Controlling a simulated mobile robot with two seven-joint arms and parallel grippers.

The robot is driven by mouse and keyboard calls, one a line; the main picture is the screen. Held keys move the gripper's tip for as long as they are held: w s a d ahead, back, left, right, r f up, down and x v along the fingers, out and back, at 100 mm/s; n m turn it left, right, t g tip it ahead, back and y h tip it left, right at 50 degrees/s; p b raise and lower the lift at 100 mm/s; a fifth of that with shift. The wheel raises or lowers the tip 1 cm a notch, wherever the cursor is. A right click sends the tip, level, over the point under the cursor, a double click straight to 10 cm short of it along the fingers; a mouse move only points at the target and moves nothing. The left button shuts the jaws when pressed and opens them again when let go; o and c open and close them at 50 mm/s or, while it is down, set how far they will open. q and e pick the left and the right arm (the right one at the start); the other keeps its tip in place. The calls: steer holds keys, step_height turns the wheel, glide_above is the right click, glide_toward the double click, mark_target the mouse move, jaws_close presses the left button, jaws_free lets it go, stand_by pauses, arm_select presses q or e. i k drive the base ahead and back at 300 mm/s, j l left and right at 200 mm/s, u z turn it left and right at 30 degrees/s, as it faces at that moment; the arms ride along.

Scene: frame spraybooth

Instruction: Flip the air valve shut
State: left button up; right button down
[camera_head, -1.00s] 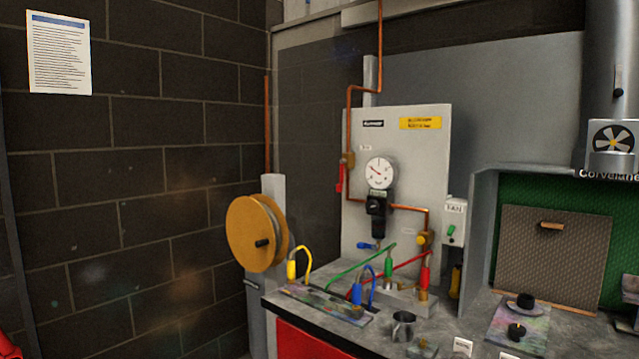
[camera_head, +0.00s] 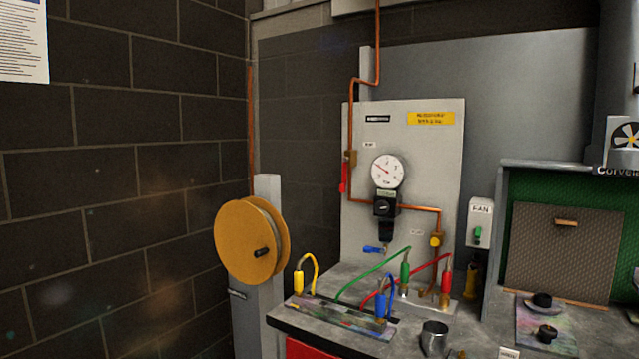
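A valve with a red lever (camera_head: 344,178) sits on the vertical copper pipe at the left edge of the light grey panel (camera_head: 440,160). A small label, too small to read for sure, is beside it. The lever points down, along the pipe. Right of it is a round white gauge (camera_head: 387,171) with a black regulator (camera_head: 386,206) below. Neither of my grippers is in view.
A bench (camera_head: 320,323) stands below the panel, with yellow, green, blue and red hose fittings and a metal cup (camera_head: 434,338). An orange reel (camera_head: 250,240) stands left of the bench. A fan switch box (camera_head: 480,222) is right of the panel. The brick wall is left.

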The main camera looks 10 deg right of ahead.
mark_target(342, 186)
steer(key=i+j, duration=0.2)
steer(key=j, duration=0.15)
steer(key=i+j, duration=0.2)
steer(key=j, duration=0.2)
steer(key=i+j, duration=0.15)
steer(key=j, duration=0.2)
steer(key=i+j, duration=0.2)
steer(key=j, duration=0.15)
steer(key=i+j, duration=0.2)
steer(key=j, duration=0.2)
steer(key=i+j, duration=0.2)
steer(key=j, duration=0.15)
steer(key=z, duration=0.05)
